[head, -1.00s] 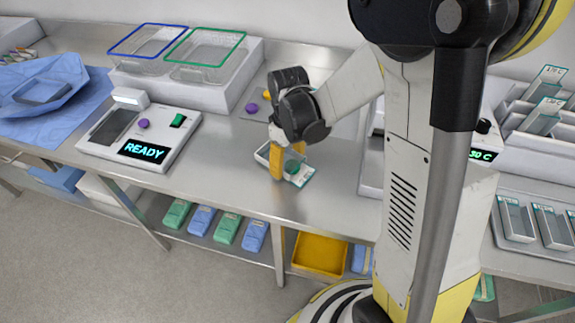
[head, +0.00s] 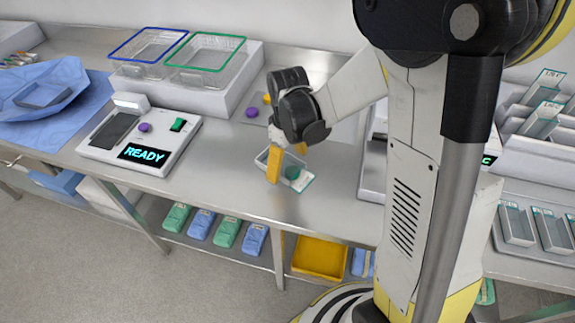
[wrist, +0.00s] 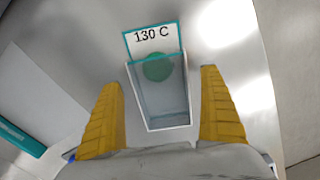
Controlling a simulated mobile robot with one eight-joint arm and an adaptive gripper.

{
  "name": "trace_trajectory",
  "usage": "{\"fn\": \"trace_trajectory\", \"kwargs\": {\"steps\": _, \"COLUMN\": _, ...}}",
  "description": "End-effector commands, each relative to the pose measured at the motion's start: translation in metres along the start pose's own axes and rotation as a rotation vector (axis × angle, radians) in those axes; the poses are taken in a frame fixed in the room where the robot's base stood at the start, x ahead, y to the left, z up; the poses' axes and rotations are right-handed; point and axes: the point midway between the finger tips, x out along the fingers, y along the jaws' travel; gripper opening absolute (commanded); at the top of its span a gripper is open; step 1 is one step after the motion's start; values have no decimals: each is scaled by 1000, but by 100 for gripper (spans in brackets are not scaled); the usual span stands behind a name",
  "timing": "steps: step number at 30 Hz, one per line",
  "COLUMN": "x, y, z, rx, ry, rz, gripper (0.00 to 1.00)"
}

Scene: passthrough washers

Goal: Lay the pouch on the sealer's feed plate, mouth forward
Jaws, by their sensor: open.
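The pouch (wrist: 158,95) is a clear, shallow grey-walled shape with a teal-edged flap marked "130 C" and a green disc showing inside. It lies on the steel bench, and it also shows in the head view (head: 299,182), partly hidden by a finger. My gripper (wrist: 163,105) is open, with one yellow finger on each side of the pouch and visible gaps between; it also shows in the head view (head: 287,158). The sealer (head: 142,140) stands to the left, reading "READY", with a dark plate (head: 115,131) on its left side.
Blue- and green-rimmed wire baskets (head: 205,52) stand on a white block behind. A blue cloth (head: 45,90) lies at the far left. My arm hides part of the bench to the right. The steel between sealer and pouch (head: 225,165) is clear.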

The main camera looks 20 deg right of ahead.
Motion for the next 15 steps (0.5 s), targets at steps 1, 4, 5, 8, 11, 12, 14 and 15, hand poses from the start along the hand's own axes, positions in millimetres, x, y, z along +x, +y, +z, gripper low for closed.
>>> {"fn": "trace_trajectory", "kwargs": {"steps": 1, "x": -15, "y": 0, "z": 0, "rx": 0, "ry": 0, "rz": 0, "gripper": 91}}
{"fn": "trace_trajectory", "kwargs": {"steps": 4, "x": -40, "y": 0, "z": 0, "rx": 0, "ry": 0, "rz": 0, "gripper": 91}}
{"fn": "trace_trajectory", "kwargs": {"steps": 5, "x": -47, "y": 0, "z": 0, "rx": 0, "ry": 0, "rz": 0, "gripper": 91}}
{"fn": "trace_trajectory", "kwargs": {"steps": 8, "x": -69, "y": 0, "z": 0, "rx": 0, "ry": 0, "rz": 0, "gripper": 91}}
{"fn": "trace_trajectory", "kwargs": {"steps": 11, "x": -86, "y": 0, "z": 0, "rx": 0, "ry": 0, "rz": 0, "gripper": 91}}
{"fn": "trace_trajectory", "kwargs": {"steps": 12, "x": -92, "y": 0, "z": 0, "rx": 0, "ry": 0, "rz": 0, "gripper": 91}}
{"fn": "trace_trajectory", "kwargs": {"steps": 14, "x": -98, "y": 0, "z": 0, "rx": 0, "ry": 0, "rz": 0, "gripper": 91}}
{"fn": "trace_trajectory", "kwargs": {"steps": 15, "x": -101, "y": 0, "z": 0, "rx": 0, "ry": 0, "rz": 0, "gripper": 91}}
